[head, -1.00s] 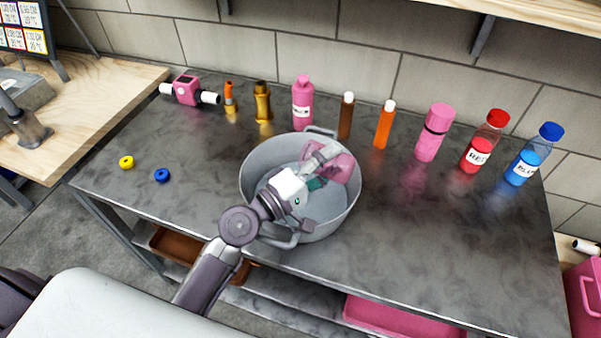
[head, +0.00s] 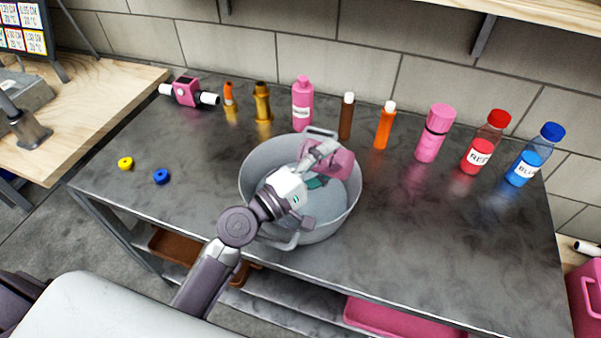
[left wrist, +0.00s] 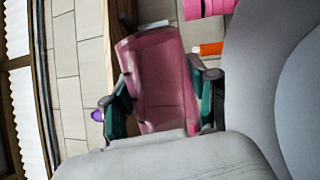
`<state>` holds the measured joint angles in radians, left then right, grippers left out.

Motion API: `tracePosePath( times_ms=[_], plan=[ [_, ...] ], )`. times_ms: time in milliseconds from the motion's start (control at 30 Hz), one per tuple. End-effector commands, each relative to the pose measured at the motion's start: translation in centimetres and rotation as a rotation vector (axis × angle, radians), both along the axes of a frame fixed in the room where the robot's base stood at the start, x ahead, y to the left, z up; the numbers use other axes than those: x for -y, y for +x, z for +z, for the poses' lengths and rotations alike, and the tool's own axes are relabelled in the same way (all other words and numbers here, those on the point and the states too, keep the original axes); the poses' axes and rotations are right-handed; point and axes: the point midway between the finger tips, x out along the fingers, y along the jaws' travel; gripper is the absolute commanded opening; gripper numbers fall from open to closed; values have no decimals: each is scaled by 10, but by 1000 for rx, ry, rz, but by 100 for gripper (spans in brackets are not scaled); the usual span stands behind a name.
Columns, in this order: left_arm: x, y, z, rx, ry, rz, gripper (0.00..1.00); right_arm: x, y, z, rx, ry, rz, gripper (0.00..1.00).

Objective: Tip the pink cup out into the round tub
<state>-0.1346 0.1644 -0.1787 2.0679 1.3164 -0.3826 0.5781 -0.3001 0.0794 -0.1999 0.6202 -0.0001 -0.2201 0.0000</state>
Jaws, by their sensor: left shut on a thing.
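The pink cup (head: 338,162) is in my left gripper (head: 320,166), over the round grey metal tub (head: 253,168) and near its far inner side. In the left wrist view the cup (left wrist: 160,75) sits between the two green-padded fingers, which are shut on it. The cup looks tilted; its contents and any pouring cannot be made out. The tub stands upright on the dark table, with one handle at the back and one in front. My left arm hides part of its near rim. My right gripper is not in view.
Behind the tub stand a pink bottle (head: 302,105), a brown bottle (head: 346,117) and an orange bottle (head: 384,125). A pink flask (head: 434,133), red bottle (head: 483,143) and blue bottle (head: 534,155) stand right. The front right is clear.

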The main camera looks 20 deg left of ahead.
Motion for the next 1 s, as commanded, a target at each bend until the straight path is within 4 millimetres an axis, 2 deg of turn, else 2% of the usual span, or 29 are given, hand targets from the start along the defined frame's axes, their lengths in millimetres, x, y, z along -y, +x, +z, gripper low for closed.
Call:
tracePosePath(
  times_ms=[1000],
  plan=[
    [-5,1,17,-25,-109,1,17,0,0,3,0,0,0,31]
  ],
)
